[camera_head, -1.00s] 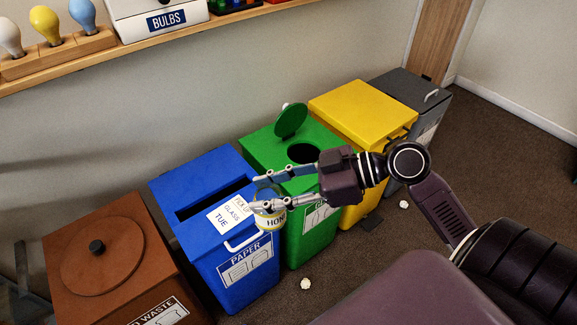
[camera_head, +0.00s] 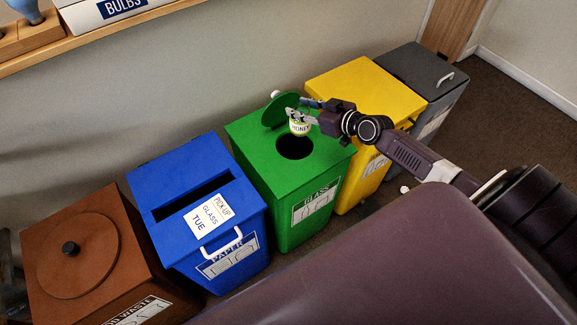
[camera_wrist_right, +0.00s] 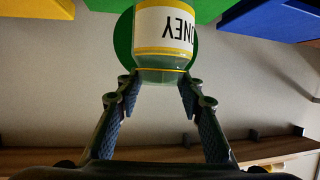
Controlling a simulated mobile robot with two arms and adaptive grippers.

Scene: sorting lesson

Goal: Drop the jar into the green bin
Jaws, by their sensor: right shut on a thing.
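The jar (camera_head: 300,127) has a white and yellow label reading HONEY. It is held in my right gripper (camera_head: 305,113), above the round hole of the green bin (camera_head: 262,165) marked GLASS. The bin's round green lid (camera_head: 279,111) stands open behind the hole. In the right wrist view the jar (camera_wrist_right: 165,30) sits between the two fingertips of my right gripper (camera_wrist_right: 159,88), its label upside down, with the green lid (camera_wrist_right: 124,40) behind it. My left gripper is not in view.
The blue paper bin (camera_head: 160,180) with a pick-up note stands left of the green bin, and a brown bin (camera_head: 110,215) further left. The yellow bin (camera_head: 355,85) and grey bin (camera_head: 420,70) stand to the right. A shelf (camera_head: 90,42) runs along the wall.

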